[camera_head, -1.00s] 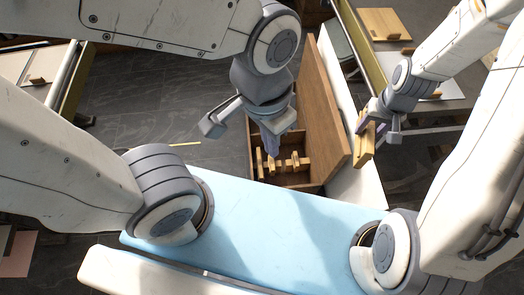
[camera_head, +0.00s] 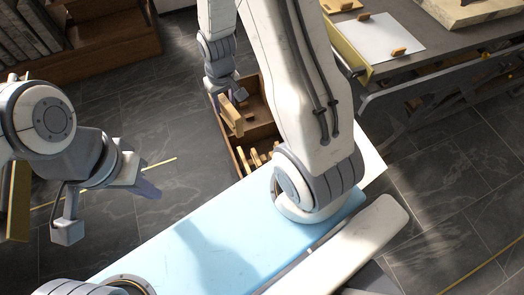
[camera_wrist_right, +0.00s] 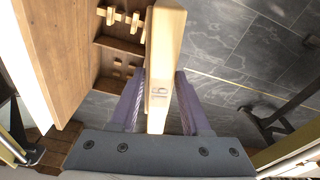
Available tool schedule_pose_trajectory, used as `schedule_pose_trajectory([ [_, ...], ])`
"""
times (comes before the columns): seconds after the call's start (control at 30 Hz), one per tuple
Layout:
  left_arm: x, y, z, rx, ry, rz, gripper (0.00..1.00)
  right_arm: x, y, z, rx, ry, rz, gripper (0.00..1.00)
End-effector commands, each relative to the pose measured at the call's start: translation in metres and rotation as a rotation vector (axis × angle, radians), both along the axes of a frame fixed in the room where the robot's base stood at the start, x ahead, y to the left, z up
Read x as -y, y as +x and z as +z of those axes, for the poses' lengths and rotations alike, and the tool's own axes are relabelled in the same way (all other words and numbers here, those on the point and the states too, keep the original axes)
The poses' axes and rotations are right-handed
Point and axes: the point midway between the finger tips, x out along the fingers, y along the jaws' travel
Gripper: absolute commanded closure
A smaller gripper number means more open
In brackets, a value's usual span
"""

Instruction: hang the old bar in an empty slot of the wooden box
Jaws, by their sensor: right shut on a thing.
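The wooden box (camera_head: 248,163) stands on the floor behind my blue top. It also shows in the right wrist view (camera_wrist_right: 60,60). Several pale bars (camera_head: 256,158) sit in its near part, and their ends (camera_wrist_right: 122,17) show in the right wrist view. My right gripper (camera_head: 229,100) is shut on the old bar (camera_head: 232,119), a pale wooden bar with a number on its edge in the right wrist view (camera_wrist_right: 162,60). It holds the bar at the box's left side; contact with the box is unclear. My left gripper (camera_head: 108,212) is open and empty, left of the box.
A grey table (camera_head: 450,60) with a white sheet (camera_head: 375,38) is at the right. A wooden shelf (camera_head: 110,55) stands at the back left. Dark tiled floor (camera_head: 170,130) is clear left of the box. My right arm hides the box's right side.

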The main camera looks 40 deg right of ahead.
Motion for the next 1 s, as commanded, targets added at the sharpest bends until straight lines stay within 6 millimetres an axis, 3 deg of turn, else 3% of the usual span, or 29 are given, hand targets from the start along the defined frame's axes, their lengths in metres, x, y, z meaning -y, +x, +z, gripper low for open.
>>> schedule_pose_trajectory([
  [0.03, 0.000, 0.000, -0.036, -0.001, 0.001, 0.000, 1.00, 0.007, 0.005, -0.038, 0.001, -0.001, -0.011, 1.00],
  [0.5, 0.000, 0.000, -0.187, -0.001, 0.001, 0.000, 1.00, 0.063, 0.043, -0.211, 0.000, -0.002, -0.072, 1.00],
  [1.0, 0.000, 0.000, -0.347, 0.000, 0.000, 0.000, 1.00, 0.133, 0.068, -0.398, 0.000, -0.003, -0.134, 1.00],
])
